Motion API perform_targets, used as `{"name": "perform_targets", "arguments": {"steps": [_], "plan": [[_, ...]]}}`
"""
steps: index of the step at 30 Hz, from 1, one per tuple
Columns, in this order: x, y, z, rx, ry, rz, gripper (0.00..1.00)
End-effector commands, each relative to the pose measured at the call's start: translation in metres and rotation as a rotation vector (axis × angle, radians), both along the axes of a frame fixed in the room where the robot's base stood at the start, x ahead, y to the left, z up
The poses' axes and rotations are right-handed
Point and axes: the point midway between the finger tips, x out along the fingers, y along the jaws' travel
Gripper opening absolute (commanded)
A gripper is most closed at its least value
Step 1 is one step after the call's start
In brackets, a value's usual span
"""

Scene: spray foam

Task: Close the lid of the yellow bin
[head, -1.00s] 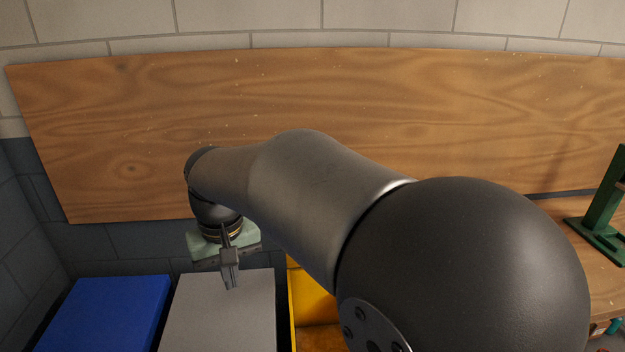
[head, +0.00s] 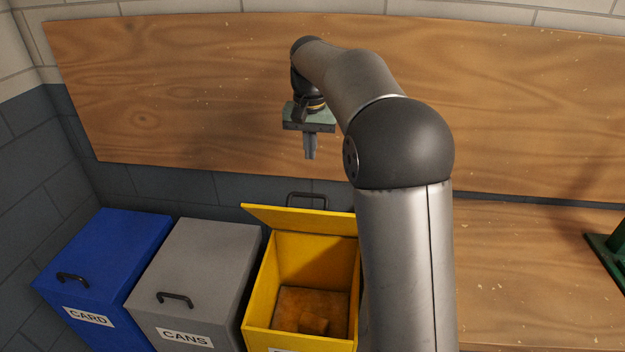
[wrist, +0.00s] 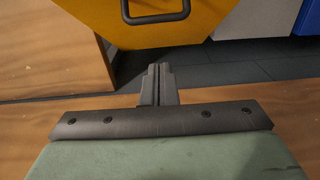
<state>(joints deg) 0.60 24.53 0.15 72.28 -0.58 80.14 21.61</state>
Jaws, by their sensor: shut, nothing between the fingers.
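The yellow bin (head: 264,300) stands open, its inside showing. Its yellow lid (head: 300,219) is raised and tilted back at the rear edge, with a dark handle (head: 307,197) at its far side. My gripper (head: 310,155) is shut and empty, pointing down above and behind the raised lid, in front of the wooden board. In the wrist view, my gripper's fingertips (wrist: 160,70) are together, and the lid (wrist: 165,32) with its handle (wrist: 157,17) lies ahead of them, apart from them. My arm hides the bin's right side.
A grey CANS bin (head: 210,265) and a blue CARD bin (head: 110,255), both closed, stand to the left. A wooden bench (head: 530,275) is on the right, with a green stand (head: 608,250) on it. A wooden board (head: 200,90) covers the wall behind. An orange-brown block (head: 313,323) lies inside the yellow bin.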

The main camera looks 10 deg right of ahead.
Motion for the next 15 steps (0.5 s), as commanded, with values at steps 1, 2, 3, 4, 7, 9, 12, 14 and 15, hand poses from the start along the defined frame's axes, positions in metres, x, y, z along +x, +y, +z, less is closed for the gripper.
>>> {"name": "perform_targets", "arguments": {"steps": [1, 2, 3, 4, 7, 9, 12, 14, 15], "plan": [[0.0, 0.0, -0.012, 0.0, 0.005, 0.0, 0.0], [0.0, 0.0, -0.018, 0.0, 0.005, 0.0, 0.0], [0.001, 0.0, -0.027, 0.0, 0.004, 0.0, 0.0], [0.001, 0.0, -0.033, 0.0, 0.004, 0.0, 0.0], [-0.003, 0.002, -0.048, 0.0, 0.003, 0.001, 0.0], [-0.01, 0.005, -0.056, 0.001, 0.002, 0.001, 0.0], [-0.017, 0.008, -0.064, 0.0, 0.001, 0.002, 0.0], [-0.02, 0.009, -0.068, 0.0, 0.0, 0.002, 0.0], [-0.021, 0.009, -0.069, 0.0, 0.0, 0.002, 0.0]]}}
